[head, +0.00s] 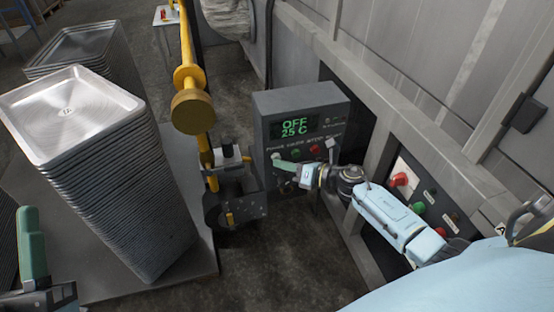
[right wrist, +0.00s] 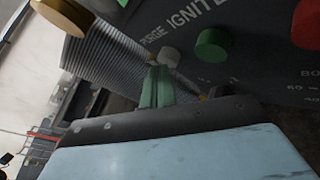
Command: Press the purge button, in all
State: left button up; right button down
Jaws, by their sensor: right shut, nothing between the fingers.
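The grey control box (head: 262,112) stands against the machine wall in the head view, its green display (head: 294,128) reading OFF and 25 C. The white purge button (head: 276,156) is at the left of its button row; in the right wrist view the white button (right wrist: 170,56) sits under the PURGE label. My right gripper (head: 277,162) is shut and empty, its green fingertips at the white button. In the right wrist view the fingertips (right wrist: 160,70) overlap its lower edge; I cannot tell whether they touch. My left gripper (head: 28,212) is at the lower left, only partly seen.
A green button (right wrist: 211,45) and a red button (right wrist: 306,24) sit right of the purge button. A yellow pipe (head: 187,45) stands left of the box. Stacked trays (head: 70,105) fill the left. A second panel with a red button (head: 399,180) is beside my right arm.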

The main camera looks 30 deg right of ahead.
jog(key=shift+w, duration=0.3)
jog(key=shift+s, duration=0.1)
dwell(0.4)
jog(key=shift+s+a, duration=0.15)
jog(key=shift+s, duration=0.65)
jog(key=shift+p, duration=0.3)
jog(key=s+p, duration=0.1)
jog(key=s, duration=0.1)
jog(key=s+a, duration=0.1)
jog(key=s, duration=0.2)
jog(key=shift+a+p, duration=0.1)
jog(key=shift+p, duration=0.25)
